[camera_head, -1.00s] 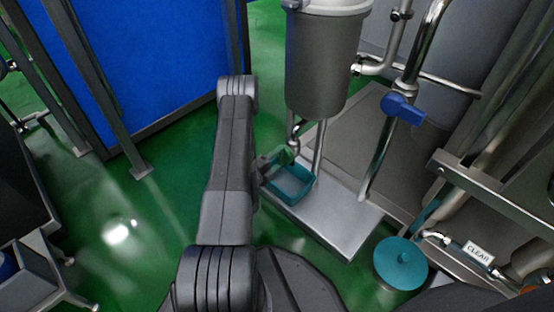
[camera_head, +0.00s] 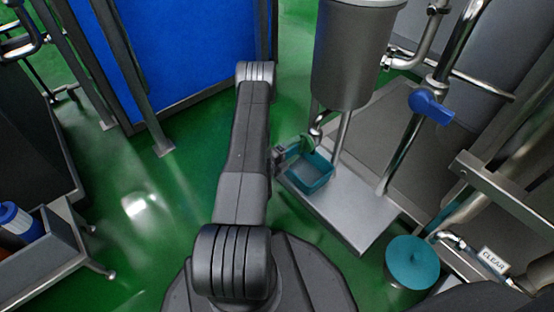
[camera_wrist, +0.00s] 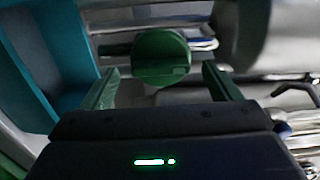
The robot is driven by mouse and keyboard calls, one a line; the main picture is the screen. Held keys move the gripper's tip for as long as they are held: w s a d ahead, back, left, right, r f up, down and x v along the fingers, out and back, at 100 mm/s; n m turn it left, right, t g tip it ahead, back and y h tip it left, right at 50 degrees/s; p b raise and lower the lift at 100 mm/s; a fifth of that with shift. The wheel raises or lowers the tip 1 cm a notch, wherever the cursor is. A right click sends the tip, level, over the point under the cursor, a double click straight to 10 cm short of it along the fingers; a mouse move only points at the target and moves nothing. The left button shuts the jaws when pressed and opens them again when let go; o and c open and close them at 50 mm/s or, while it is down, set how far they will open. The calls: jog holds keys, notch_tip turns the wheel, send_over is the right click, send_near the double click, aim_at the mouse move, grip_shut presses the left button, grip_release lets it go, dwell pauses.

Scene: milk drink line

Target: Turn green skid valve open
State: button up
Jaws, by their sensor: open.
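The green valve (camera_wrist: 160,57) shows in the wrist view as a rounded green handle at the upper middle, in front of horizontal metal pipes. My gripper (camera_wrist: 163,88) is open, with one green-tinted finger to the left of the handle and one to the right. The handle lies just beyond the fingertips, and no contact shows. In the head view, the green valve (camera_head: 300,147) is small, below the grey tank and above a teal tray. My gripper is beside it at the end of my arm, too small there to make out its fingers.
The teal tray (camera_head: 325,181) stands on the steel skid base (camera_head: 362,228) and shows large at left in the wrist view. The grey tank (camera_head: 350,60) hangs above. A blue-handled valve (camera_head: 432,106) and a teal lid (camera_head: 413,262) are to the right. Green floor (camera_head: 185,215) is open at left.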

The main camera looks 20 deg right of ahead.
aim_at(303, 144)
jog(key=p+v, duration=0.2)
jog(key=v, duration=0.9)
jog(key=shift+s+a+p, duration=0.15)
jog(key=shift+a+p, duration=0.05)
jog(key=shift+p, duration=0.2)
jog(key=b+x, duration=0.4)
jog(key=x, duration=1)
jog(key=shift+a, duration=0.15)
jog(key=p+v, duration=0.4)
jog(key=v, duration=1)
jog(key=w+d+m+b, duration=0.3)
jog(key=w+d+m, duration=0.2)
jog(key=d+m, duration=0.8)
jog(key=m, duration=0.3)
jog(key=shift+r, duration=0.15)
dwell(1.0)
